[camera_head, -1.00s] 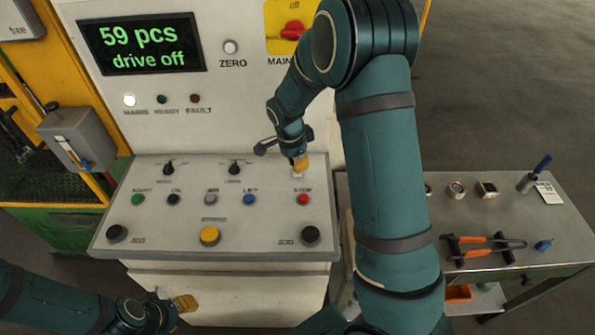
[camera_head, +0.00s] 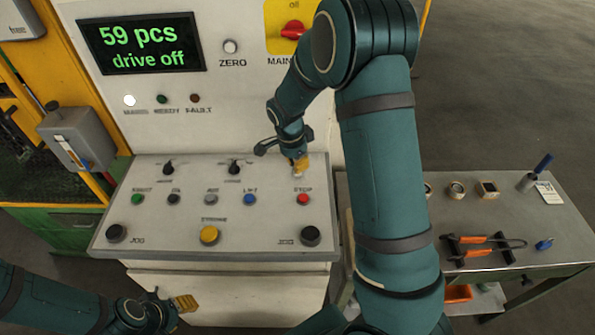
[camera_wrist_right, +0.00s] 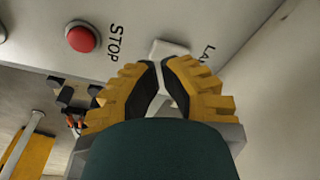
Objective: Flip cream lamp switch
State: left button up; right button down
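The cream lamp switch (camera_wrist_right: 170,48) is a small pale block on the panel beside the red stop button, with a partly covered label starting "LA" next to it. In the head view only a pale bit of it (camera_head: 297,175) shows below the fingers. My right gripper (camera_head: 300,167) is over it at the panel's right. In the wrist view its yellow fingertips (camera_wrist_right: 158,64) are almost together, with nothing between them, right at the switch's near edge. I cannot tell whether they touch it. My left gripper (camera_head: 187,303) is low in front of the console, away from the switch.
The red stop button (camera_head: 303,199) is just below the switch, with a black jog button (camera_head: 310,235) further down. Two black knobs stand on the panel to the left. A grey side table (camera_head: 550,220) with tools is at the right.

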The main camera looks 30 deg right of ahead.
jog(key=shift+f+b, duration=1.3)
jog(key=shift+f, duration=0.45)
dwell(0.8)
jog(key=shift+r, duration=0.15)
jog(key=shift+r+p, duration=2.4)
jog(key=shift+r, duration=1)
